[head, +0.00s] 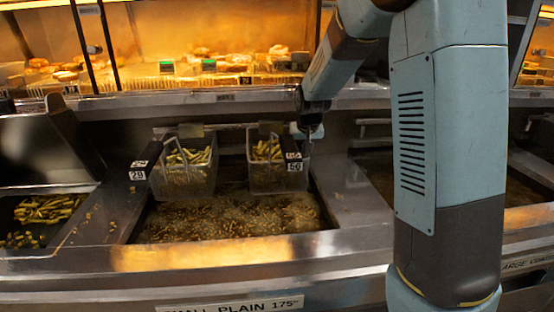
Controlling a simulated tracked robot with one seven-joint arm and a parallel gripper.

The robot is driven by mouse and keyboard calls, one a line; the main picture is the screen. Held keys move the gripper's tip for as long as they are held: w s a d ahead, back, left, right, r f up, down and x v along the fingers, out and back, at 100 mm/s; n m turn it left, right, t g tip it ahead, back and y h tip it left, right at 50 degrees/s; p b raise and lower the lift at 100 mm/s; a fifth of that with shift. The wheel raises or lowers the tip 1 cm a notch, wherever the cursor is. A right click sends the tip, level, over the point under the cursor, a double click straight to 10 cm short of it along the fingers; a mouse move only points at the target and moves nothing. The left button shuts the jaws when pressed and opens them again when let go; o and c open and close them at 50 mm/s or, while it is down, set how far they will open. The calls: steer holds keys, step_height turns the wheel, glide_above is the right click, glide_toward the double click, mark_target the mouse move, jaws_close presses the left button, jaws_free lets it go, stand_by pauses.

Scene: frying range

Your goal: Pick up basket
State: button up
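Two wire baskets with fries hang over the bubbling oil of the middle fryer. The left basket (184,181) has a dark handle with a label reading 29. The right basket (274,178) has a dark handle (293,160) with a label that looks like 56. My arm reaches down from the upper right. My gripper (309,136) is pointed downward at the upper right corner of the right basket, just above its handle. The fingers are small and dark here, so I cannot tell if they touch the handle or how far apart they are.
The oil vat (240,217) lies open below the baskets. A bin of fries (45,209) is at the left, beside a dark metal scoop-shaped hood. A lit warming shelf (220,75) with food runs along the back. A steel counter edge (200,258) runs along the front.

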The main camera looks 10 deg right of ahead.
jaws_close()
stand_by(1.1)
